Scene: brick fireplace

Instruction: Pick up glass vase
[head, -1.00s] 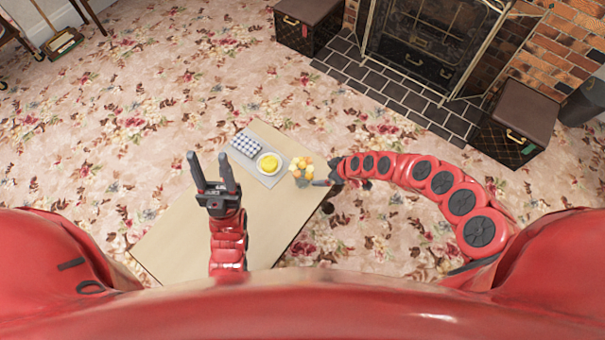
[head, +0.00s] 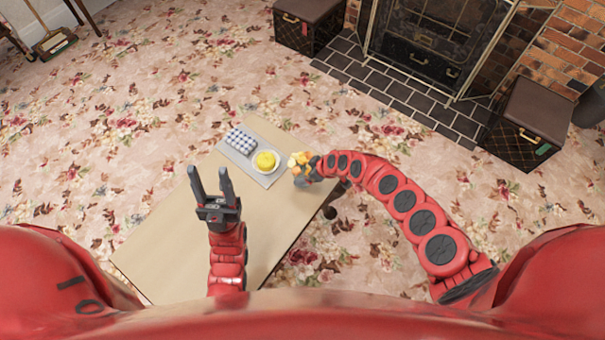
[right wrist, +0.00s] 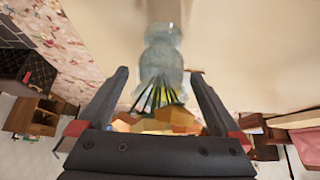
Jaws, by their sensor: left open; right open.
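The glass vase (right wrist: 163,48) is clear and ribbed, with green stems inside and yellow-orange flowers (right wrist: 165,118). In the head view the vase (head: 301,181) is at the table's right edge, partly hidden by my right gripper (head: 309,170) and the flowers. In the right wrist view my right gripper (right wrist: 159,74) is open, with one finger on each side of the vase's stem end. I cannot tell whether the fingers touch the glass. My left gripper (head: 214,188) is open and empty, over the left part of the table.
The table (head: 185,235) also holds a grey mat (head: 262,178) with a checked cloth item (head: 242,140) and a plate (head: 274,164) with a yellow item on it. The near middle of the table is bare. A dark trunk (head: 527,125) and the fireplace are farther off.

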